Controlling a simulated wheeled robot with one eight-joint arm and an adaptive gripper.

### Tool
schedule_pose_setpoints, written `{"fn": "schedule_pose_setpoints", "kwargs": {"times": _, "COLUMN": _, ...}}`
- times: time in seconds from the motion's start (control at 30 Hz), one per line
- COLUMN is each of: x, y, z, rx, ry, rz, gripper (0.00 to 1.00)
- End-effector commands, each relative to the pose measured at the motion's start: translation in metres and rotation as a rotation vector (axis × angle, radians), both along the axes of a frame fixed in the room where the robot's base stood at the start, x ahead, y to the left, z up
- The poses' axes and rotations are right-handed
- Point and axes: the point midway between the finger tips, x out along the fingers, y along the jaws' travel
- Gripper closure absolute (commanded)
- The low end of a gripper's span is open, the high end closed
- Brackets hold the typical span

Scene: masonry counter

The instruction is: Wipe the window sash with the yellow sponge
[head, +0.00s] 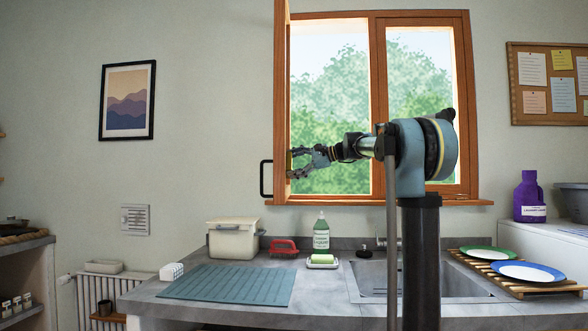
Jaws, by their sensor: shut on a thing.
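The window sash (281,100) is a brown wooden casement on the left of the window. It stands swung open and shows nearly edge-on, with a black handle (266,180) on its left side. My gripper (293,162) reaches left to the sash's right face, its fingers shut on a small dull-yellow piece, the yellow sponge (289,161). The sponge is mostly hidden by the fingers. It appears to be against the sash, but I cannot tell whether it touches.
Plates (528,271) lie on a rack at right.

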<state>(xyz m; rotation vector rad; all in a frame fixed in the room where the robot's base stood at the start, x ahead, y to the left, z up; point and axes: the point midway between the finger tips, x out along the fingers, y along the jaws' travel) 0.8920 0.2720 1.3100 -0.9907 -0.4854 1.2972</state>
Motion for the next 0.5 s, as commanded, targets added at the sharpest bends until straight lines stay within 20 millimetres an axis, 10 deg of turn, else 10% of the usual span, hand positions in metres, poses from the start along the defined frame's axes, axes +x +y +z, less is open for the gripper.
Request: {"fn": "schedule_pose_setpoints", "kwargs": {"times": 0.5, "x": -0.027, "y": -0.001, "z": 0.0, "rx": 0.0, "ry": 0.0, "rz": 0.002, "gripper": 0.32}}
